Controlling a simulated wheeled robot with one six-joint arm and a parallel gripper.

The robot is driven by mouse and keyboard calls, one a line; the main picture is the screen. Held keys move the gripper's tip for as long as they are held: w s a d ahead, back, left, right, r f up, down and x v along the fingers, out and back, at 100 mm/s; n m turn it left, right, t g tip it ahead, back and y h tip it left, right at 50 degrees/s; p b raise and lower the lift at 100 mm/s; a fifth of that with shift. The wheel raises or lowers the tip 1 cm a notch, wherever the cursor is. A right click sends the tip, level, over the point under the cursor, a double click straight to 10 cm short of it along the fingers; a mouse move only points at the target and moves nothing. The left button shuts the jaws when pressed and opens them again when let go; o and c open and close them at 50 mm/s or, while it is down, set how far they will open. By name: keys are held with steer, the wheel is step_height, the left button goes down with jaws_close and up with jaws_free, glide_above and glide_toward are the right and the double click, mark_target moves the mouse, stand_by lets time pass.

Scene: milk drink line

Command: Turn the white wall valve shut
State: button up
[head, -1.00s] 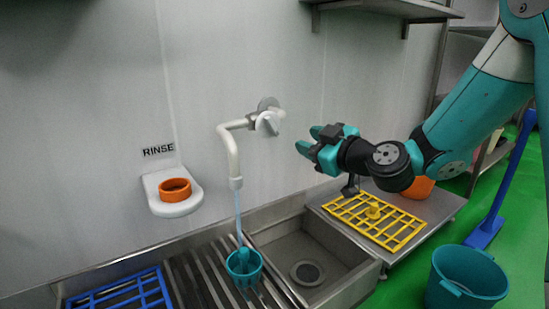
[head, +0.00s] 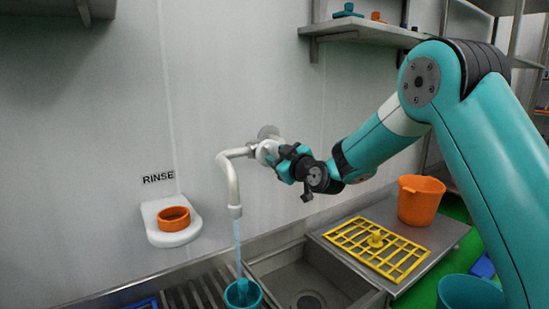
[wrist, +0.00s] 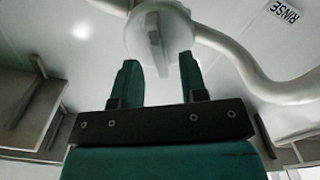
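The white wall valve (head: 264,151) sits on the white pipe (head: 233,180), partly hidden behind my gripper in the head view. In the wrist view its round body (wrist: 172,30) and flat handle (wrist: 156,45) show just beyond my fingertips. My gripper (wrist: 158,72) is open, one teal finger on each side of the handle's line, with gaps visible on both sides. My gripper (head: 277,159) is right at the valve in the head view; contact cannot be told. Water runs from the pipe's spout into a teal cup (head: 243,294).
A RINSE wall holder with an orange ring (head: 174,218) is at left. Below are a steel sink (head: 290,275), a yellow rack (head: 350,245) and an orange bucket (head: 419,202). A shelf (head: 365,30) hangs above right. The wall above the valve is clear.

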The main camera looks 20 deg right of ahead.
steer(key=shift+x, duration=0.95)
steer(key=shift+c, duration=0.2)
jaws_close()
steer(key=shift+m, duration=0.4)
steer(key=shift+d+r+m+p, duration=0.1)
steer(key=shift+m+p, duration=0.75)
steer(key=shift+m, duration=0.35)
steer(key=shift+m+p, duration=0.75)
steer(key=shift+m, duration=0.65)
